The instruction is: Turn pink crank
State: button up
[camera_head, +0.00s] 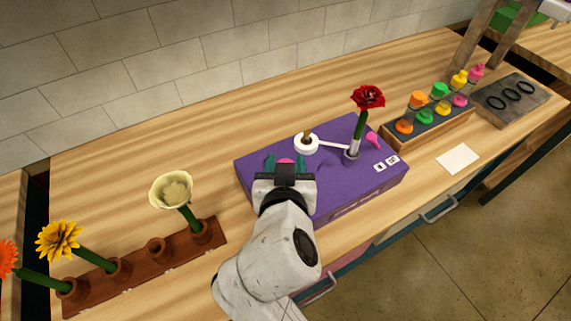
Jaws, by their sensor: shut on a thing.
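The purple box (335,185) sits on the wooden table, with a white crank-like arm (330,145) and a round white hub (306,144) on its top. My gripper (286,163) is over the box's left part, its teal fingers shut on a pink piece (286,160), which looks like the pink crank's handle. The gripper hides most of it. A separate pink knob (372,138) shows at the box's right. A red flower (367,97) stands upright in a holder on the box.
A brown rack (140,272) at the left holds yellow, cream and orange flowers. At the right are a tray of several coloured bottles (430,128), a dark board with rings (510,102) and a white card (458,158). The table behind the box is clear.

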jog(key=shift+f, duration=0.1)
jog(key=o, duration=1)
jog(key=shift+s, duration=0.1)
jog(key=b+v, duration=0.1)
jog(key=v, duration=0.9)
jog(key=shift+s+r, duration=0.25)
